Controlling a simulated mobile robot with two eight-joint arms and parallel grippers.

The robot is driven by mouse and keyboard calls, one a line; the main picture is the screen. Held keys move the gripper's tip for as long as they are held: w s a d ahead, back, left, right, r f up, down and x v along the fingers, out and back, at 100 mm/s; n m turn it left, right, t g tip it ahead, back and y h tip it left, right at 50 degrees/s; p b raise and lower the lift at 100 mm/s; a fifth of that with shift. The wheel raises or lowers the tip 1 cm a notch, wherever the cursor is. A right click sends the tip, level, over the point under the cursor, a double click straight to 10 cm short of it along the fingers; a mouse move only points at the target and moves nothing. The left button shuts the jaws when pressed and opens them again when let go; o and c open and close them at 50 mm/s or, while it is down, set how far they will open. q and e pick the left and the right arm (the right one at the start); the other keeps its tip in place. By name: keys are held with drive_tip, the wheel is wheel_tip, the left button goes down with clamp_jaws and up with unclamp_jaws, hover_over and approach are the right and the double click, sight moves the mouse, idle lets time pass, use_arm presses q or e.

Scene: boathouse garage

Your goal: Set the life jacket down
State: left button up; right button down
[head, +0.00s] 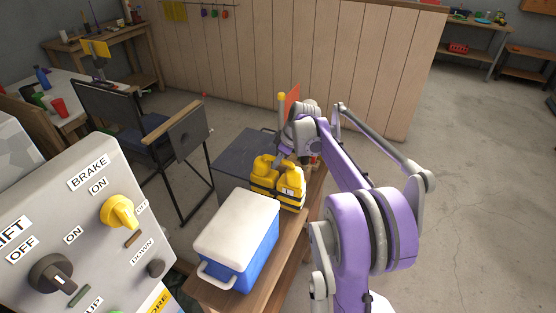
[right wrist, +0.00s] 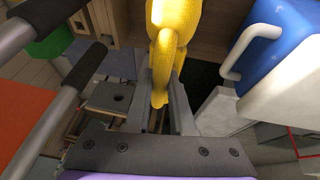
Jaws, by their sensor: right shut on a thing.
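The life jacket (head: 278,183) is yellow with dark bands. In the head view it is upright at the wooden bench (head: 245,293), just behind the cooler; I cannot tell whether its lower edge touches the bench top. My right gripper (right wrist: 160,100) is shut on a yellow part of the life jacket, which also shows at the top of the right wrist view (right wrist: 177,35). In the head view my right arm reaches the jacket from above and behind, and the fingertips are hidden. My left gripper is not in view.
A blue cooler with a white lid (head: 238,223) takes up the near part of the bench. A grey box (head: 245,158) stands left of the jacket. A control panel (head: 90,230) fills the lower left. A folding chair (head: 150,125) stands behind. The floor at right is clear.

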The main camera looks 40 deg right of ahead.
drive_tip(key=shift+f, duration=0.1)
drive_tip(key=c, duration=0.7)
unclamp_jaws()
drive_tip(key=c, duration=0.4)
drive_tip(key=shift+v, duration=0.8)
drive_tip(key=shift+p, duration=0.3)
